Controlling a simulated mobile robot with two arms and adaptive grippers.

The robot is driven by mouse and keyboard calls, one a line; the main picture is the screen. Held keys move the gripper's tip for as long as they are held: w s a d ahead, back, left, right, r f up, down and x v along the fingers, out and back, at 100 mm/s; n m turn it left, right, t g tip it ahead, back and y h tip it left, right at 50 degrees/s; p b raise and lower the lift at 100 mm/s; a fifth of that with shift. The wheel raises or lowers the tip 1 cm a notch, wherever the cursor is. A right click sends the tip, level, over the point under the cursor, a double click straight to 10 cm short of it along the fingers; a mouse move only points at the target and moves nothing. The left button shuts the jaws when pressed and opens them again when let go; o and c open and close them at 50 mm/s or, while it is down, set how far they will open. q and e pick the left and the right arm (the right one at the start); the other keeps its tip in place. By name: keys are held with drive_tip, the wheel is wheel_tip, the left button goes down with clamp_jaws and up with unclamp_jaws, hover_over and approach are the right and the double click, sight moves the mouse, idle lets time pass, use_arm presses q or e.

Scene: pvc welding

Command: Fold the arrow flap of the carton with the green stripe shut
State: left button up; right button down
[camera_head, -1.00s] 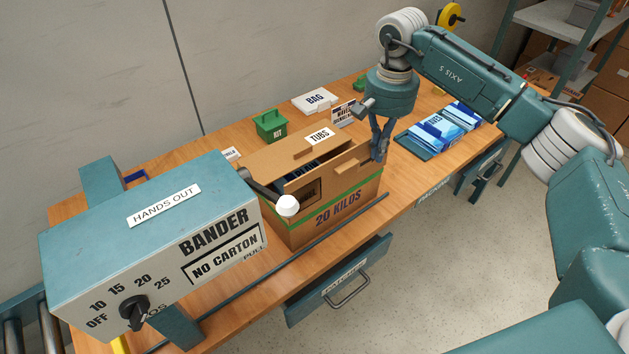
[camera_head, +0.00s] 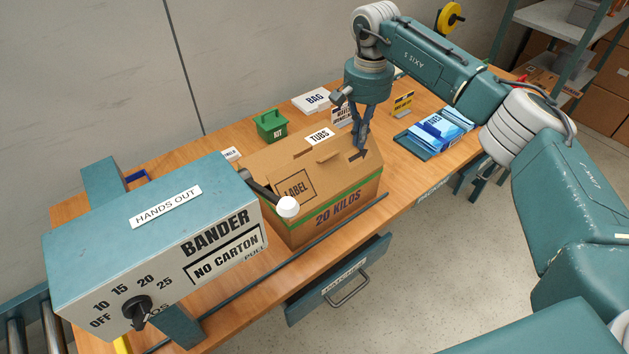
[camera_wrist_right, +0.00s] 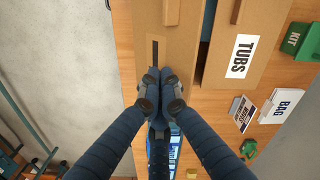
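The brown carton with the green stripe (camera_head: 338,202) stands on the bench, marked 20 KILOS. Its near flap (camera_head: 326,174), with a printed LABEL box and a dark arrow (camera_head: 358,154), leans inward over the opening. The flap also shows in the right wrist view (camera_wrist_right: 180,50), with a dark gap between it and the far flap marked TUBS (camera_wrist_right: 240,56). My right gripper (camera_head: 361,147) points down at the flap's right end, beside the arrow. Its fingertips are together (camera_wrist_right: 160,88), seemingly touching the flap; exact contact is unclear. My left gripper is not in view.
The bander box (camera_head: 155,240) stands close at left, its white-knobbed lever (camera_head: 288,207) near the carton. Behind are a green KIT box (camera_head: 270,125) and a BAG packet (camera_head: 316,99). A blue tray (camera_head: 412,146) lies right. An open drawer (camera_head: 340,280) juts out below.

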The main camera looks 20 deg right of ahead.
drive_tip(key=w, duration=0.1)
drive_tip(key=w+a, duration=0.1)
drive_tip(key=w, duration=0.1)
drive_tip(key=shift+w+a, duration=0.25)
drive_tip(key=shift+w, duration=0.15)
drive_tip(key=shift+f, duration=0.25)
drive_tip(key=shift+f+b, duration=1.5)
drive_tip(key=shift+f, duration=1.5)
drive_tip(key=shift+r+p, duration=3.35)
drive_tip(key=shift+r, duration=1.75)
drive_tip(key=shift+f, duration=0.1)
